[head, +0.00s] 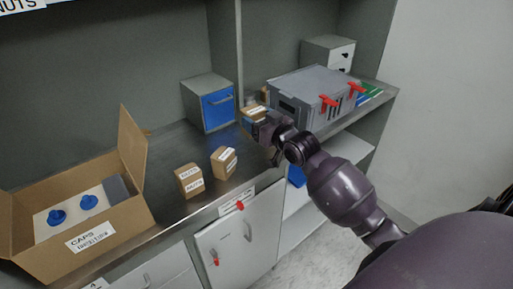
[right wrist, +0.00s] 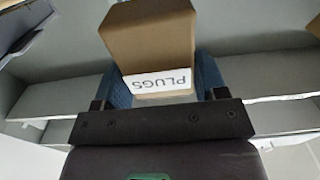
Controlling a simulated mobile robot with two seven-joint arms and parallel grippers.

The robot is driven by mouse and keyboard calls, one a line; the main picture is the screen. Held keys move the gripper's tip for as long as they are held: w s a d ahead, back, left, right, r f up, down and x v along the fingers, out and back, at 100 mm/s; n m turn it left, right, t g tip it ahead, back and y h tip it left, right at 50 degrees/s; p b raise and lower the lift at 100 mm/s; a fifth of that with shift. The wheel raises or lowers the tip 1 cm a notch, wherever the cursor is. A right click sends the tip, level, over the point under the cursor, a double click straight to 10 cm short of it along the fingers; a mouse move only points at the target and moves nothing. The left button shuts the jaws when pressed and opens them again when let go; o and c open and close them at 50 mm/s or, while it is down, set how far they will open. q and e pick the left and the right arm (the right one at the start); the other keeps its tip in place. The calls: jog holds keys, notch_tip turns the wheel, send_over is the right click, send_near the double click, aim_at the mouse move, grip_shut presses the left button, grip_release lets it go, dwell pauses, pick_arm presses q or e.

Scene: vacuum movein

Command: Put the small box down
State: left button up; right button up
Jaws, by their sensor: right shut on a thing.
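A small brown cardboard box labelled PLUGS (right wrist: 155,45) shows in the right wrist view between the blue fingers of my right gripper (right wrist: 160,85), which is shut on it. In the head view my right gripper (head: 257,122) is over the back part of the metal counter, in front of the grey case, and the box is largely hidden behind it. I cannot tell whether the box touches the counter. My left gripper is not in view.
Two small cardboard boxes stand on the counter (head: 165,150), one nearer (head: 189,181) and one farther (head: 224,162). A large open CAPS box (head: 110,220) is at left. A blue-fronted drawer unit (head: 215,105) and a grey case with red latches (head: 300,90) stand farther back.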

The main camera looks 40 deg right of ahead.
jog(key=shift+f+b, duration=0.9)
jog(key=shift+f, duration=3.95)
jog(key=shift+f, duration=0.1)
jog(key=o, duration=1)
jog(key=shift+o, duration=0.2)
jog(key=shift+s, duration=0.2)
jog(key=s+p, duration=0.1)
jog(key=s, duration=1)
jog(key=s+a+f+g, duration=0.3)
jog(key=s+a+f, duration=0.2)
jog(key=s+f, duration=0.4)
jog(key=s+a+f+g+h, duration=0.1)
jog(key=s+a+f+g, duration=0.3)
jog(key=s+f, duration=0.5)
jog(key=shift+s+a, duration=0.25)
jog(key=shift+a, duration=0.45)
